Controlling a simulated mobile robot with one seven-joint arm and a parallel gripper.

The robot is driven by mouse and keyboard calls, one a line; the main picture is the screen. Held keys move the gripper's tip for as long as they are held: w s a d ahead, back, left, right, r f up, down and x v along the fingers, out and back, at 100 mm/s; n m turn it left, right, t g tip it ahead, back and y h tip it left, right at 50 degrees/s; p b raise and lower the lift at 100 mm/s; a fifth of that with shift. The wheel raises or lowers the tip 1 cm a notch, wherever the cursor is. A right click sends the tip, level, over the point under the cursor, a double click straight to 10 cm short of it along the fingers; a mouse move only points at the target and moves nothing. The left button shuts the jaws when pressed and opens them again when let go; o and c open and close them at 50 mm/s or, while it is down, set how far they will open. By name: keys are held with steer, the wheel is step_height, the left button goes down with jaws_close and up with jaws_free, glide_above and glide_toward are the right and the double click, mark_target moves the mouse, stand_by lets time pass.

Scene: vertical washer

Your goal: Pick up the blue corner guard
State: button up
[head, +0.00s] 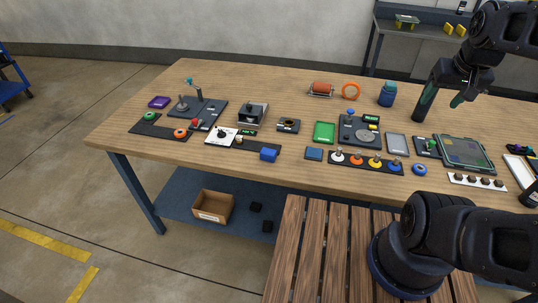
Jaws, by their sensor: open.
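A small blue block (268,154) sits at the front edge of the wooden table, left of centre, by the right end of a dark strip. It may be the blue corner guard, but its shape is too small to tell for sure. A flat blue square piece (314,154) lies a little to its right. My gripper (442,102) is open above the right part of the table, with dark fingers and teal pads. It is empty and well to the right of both blue pieces.
A slatted wooden bench (318,250) stands in front. The table's back left is clear.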

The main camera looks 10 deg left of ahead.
steer(key=w+a+f+n+g, duration=0.15)
steer(key=w+a+n, duration=0.25)
steer(key=w+a, duration=0.4)
steer(key=n+g, duration=0.3)
steer(key=n, duration=0.9)
glide_above(269, 151)
steer(key=f, duration=2.5)
steer(key=shift+s+a, duration=0.25)
steer(key=shift+w+d+f, duration=0.1)
steer(key=shift+d+f, duration=0.05)
steer(key=shift+f, duration=1.2)
steer(key=shift+w+d+f, duration=0.1)
steer(key=shift+d+f, duration=0.05)
steer(key=shift+f, duration=1.2)
steer(key=c, duration=1.1)
steer(key=shift+o, duration=0.2)
steer(key=shift+r, duration=0.1)
